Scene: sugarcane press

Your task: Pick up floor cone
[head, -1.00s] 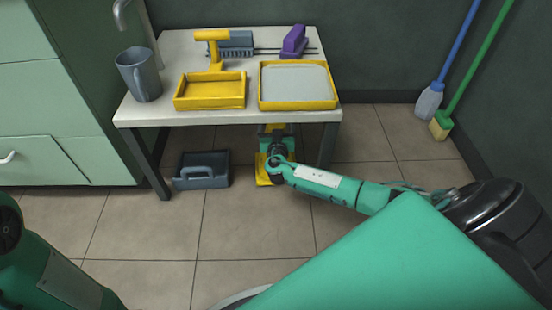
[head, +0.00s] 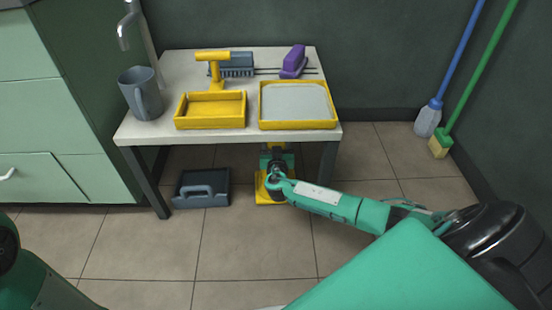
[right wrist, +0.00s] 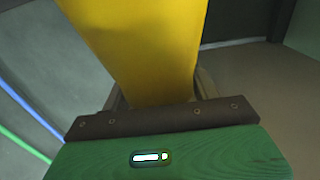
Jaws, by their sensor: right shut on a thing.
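The yellow floor cone (head: 262,190) is beneath the front edge of the white table, mostly hidden by my right gripper and the tabletop. Its yellow base shows by the floor; I cannot tell whether it touches it. My right gripper (head: 276,164) is around the cone under the table edge. In the right wrist view the cone's broad yellow side (right wrist: 135,45) fills the space between the fingers (right wrist: 160,88), which are shut on it. My left arm shows at the lower left, but its gripper is out of view.
The white table (head: 165,72) holds a grey mug (head: 140,95), yellow trays (head: 262,116) and brushes. A dark dustpan (head: 200,190) lies under it at left. A mop (head: 428,120) and a broom (head: 440,146) lean at right. Open floor lies in front.

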